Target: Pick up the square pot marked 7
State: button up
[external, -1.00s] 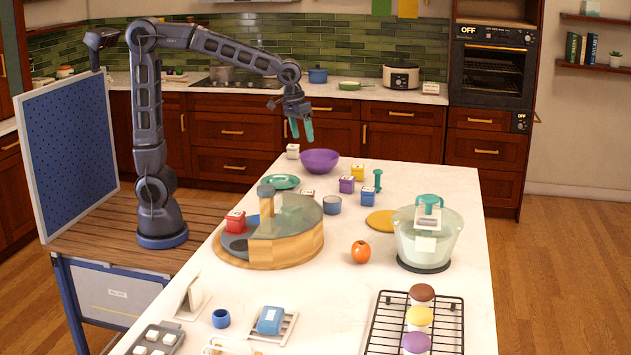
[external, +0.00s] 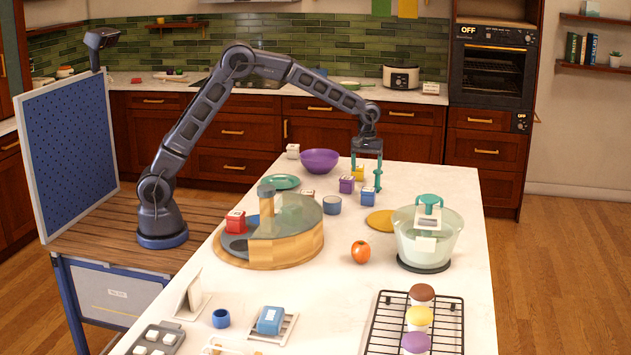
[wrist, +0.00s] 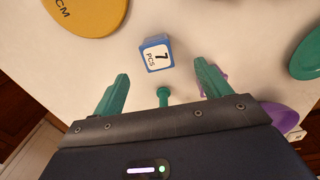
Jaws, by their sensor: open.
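The square pot marked 7 (external: 368,197) is small and blue with a white top, standing on the white counter. In the wrist view the pot (wrist: 156,55) shows "7 PCS" on its top, just beyond the fingertips and roughly between their lines. My gripper (external: 366,172) is open and empty, pointing down above and slightly behind the pot. In the wrist view both teal fingers of my gripper (wrist: 161,80) are spread apart, and neither touches the pot.
A yellow disc (external: 381,220) lies in front, and a purple bowl (external: 319,161) stands behind left.

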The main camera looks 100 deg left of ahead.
aim_at(369, 189)
jog(key=shift+w+a+f, duration=0.2)
jog(key=shift+a+f, duration=0.1)
jog(key=shift+f, duration=0.2)
jog(key=shift+w+a+f, duration=0.2)
jog(key=shift+a+f, duration=0.1)
jog(key=shift+f, duration=0.2)
jog(key=shift+w+f, duration=0.1)
jog(key=shift+f, duration=5.05)
jog(key=c, duration=1.2)
jog(key=shift+o, duration=0.2)
jog(key=shift+r, duration=0.15)
